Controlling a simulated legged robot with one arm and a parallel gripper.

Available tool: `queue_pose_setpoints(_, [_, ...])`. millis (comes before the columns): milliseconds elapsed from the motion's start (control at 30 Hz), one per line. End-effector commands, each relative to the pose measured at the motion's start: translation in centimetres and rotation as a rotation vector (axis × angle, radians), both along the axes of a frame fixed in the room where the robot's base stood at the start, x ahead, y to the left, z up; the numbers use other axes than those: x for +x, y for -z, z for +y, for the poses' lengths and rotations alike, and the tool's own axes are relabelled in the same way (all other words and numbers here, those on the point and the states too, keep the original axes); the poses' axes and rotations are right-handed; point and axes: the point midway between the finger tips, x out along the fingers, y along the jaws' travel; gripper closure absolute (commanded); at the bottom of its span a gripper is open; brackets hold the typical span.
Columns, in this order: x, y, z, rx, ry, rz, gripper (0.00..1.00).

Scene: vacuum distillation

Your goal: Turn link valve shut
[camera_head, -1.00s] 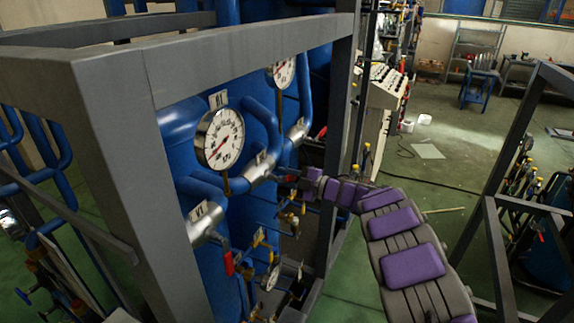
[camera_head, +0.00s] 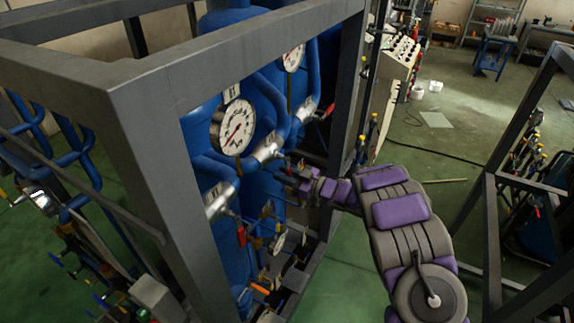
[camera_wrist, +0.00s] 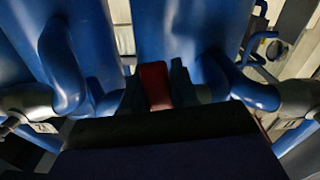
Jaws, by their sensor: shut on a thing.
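My gripper (camera_head: 289,172) is inside the grey frame, at the middle silver labelled pipe section (camera_head: 267,149) below the large gauge. In the wrist view, the two dark fingers of my gripper (camera_wrist: 156,90) are shut on a red valve handle (camera_wrist: 154,82), one finger on each side. The handle points toward the wrist camera, with blue pipes behind it. The valve body behind the handle is mostly hidden. In the head view my fingers cover most of the handle.
A lower silver section (camera_head: 220,199) has its own red handle (camera_head: 241,236) hanging down. A large gauge (camera_head: 233,127) and a farther gauge (camera_head: 293,57) sit above.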

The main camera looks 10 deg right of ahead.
Motion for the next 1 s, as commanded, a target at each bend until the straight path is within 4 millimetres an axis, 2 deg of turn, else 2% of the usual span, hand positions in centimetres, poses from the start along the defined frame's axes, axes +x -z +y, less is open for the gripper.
queue_pose_setpoints(333, [-0.89,0.06,0.63,0.09,0.003,0.123,1.0])
queue_pose_setpoints(900, [-1.1,0.06,0.78,0.108,0.002,0.145,1.0])
queue_pose_setpoints(933, [-1.1,0.05,0.78,0.108,0.002,0.145,0.7])
queue_pose_setpoints(1000, [-1.11,0.05,0.78,0.108,0.002,0.144,0.63])
